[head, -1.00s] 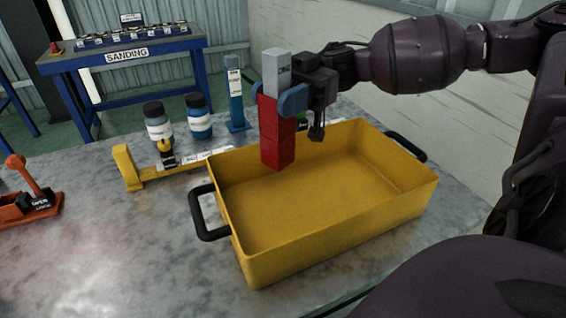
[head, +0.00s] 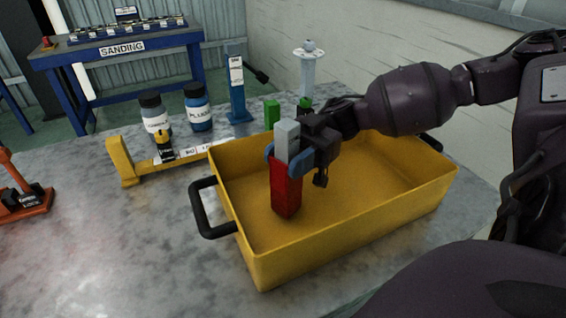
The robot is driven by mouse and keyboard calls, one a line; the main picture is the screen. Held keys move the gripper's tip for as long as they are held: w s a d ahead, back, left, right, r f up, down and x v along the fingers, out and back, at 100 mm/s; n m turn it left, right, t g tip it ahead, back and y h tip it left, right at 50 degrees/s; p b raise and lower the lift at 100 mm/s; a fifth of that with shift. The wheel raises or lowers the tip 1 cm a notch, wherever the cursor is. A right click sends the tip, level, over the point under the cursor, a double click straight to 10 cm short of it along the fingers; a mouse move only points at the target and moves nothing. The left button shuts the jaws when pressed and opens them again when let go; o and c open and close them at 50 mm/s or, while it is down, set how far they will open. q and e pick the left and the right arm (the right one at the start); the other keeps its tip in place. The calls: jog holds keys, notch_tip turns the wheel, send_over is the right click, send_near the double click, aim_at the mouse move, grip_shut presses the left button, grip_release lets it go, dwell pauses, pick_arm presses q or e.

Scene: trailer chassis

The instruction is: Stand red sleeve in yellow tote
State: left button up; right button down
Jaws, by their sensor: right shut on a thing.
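The red sleeve (head: 286,191) is upright inside the yellow tote (head: 345,233), toward its left part. A grey block (head: 287,138) sticks up out of the sleeve's top. My right gripper (head: 286,164), with blue fingers, is shut on the red sleeve near its top. The sleeve's lower end is below the tote's rim; I cannot tell whether it touches the floor. My left gripper is not in view.
Two bottles (head: 199,110) (head: 155,117), a yellow gauge (head: 125,160) and a blue post (head: 237,95) stand behind the tote. The tote's right part is empty. The front left tabletop is clear.

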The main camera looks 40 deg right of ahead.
jog(key=shift+f, duration=0.45)
jog(key=shift+r, duration=0.1)
jog(key=c, duration=0.6)
grip_release()
jog(key=shift+o, duration=0.2)
jog(key=shift+d, duration=0.1)
jog(key=d, duration=0.7)
jog(key=shift+w+d+p, duration=0.15)
jog(key=shift+w+p, duration=0.15)
jog(key=shift+p, duration=0.1)
